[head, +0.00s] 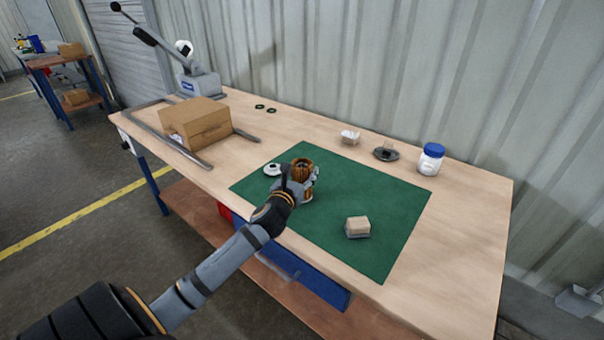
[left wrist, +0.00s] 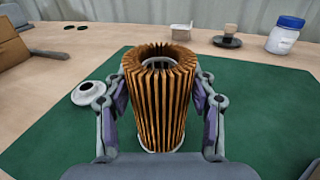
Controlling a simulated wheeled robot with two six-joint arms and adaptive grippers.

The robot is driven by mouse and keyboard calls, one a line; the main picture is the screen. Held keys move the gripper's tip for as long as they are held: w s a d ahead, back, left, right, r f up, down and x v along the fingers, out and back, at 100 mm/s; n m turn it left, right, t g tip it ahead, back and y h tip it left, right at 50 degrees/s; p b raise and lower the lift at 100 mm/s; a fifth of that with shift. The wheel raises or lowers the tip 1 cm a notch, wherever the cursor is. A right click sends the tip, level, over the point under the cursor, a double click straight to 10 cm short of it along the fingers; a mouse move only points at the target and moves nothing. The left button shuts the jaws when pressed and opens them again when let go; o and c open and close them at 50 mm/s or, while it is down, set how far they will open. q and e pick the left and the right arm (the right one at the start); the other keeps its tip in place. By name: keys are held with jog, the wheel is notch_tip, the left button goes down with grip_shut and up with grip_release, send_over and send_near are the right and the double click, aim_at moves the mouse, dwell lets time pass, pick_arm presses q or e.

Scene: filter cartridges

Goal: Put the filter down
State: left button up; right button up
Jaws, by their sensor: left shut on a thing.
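The filter (left wrist: 160,95) is a brown pleated cylinder with a hollow centre, upright between the fingers of my left gripper (left wrist: 158,110). The left gripper is shut on it. In the head view the filter (head: 302,168) shows over the green mat (head: 375,197), with my left gripper (head: 298,182) around it. A pale rim shows at the filter's lower end; I cannot tell whether it touches the mat. A white round cap with a dark centre (head: 273,169) lies to its left, and it also shows in the left wrist view (left wrist: 88,93). My right gripper is not in view.
A small tan block (head: 358,227) sits on the mat at right. A blue-lidded white jar (head: 430,159), a dark round dish (head: 386,154) and a small white item (head: 350,137) stand behind the mat. A cardboard box (head: 202,123) is at left.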

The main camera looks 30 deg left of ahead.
pick_arm(q)
jog(key=shift+s, duration=0.1)
jog(key=o, duration=1.3)
jog(key=shift+f, duration=0.1)
jog(key=shift+r, duration=0.25)
jog(key=p+v, duration=0.1)
jog(key=v, duration=1.1)
jog(key=shift+p, duration=0.35)
jog(key=shift+f, duration=0.1)
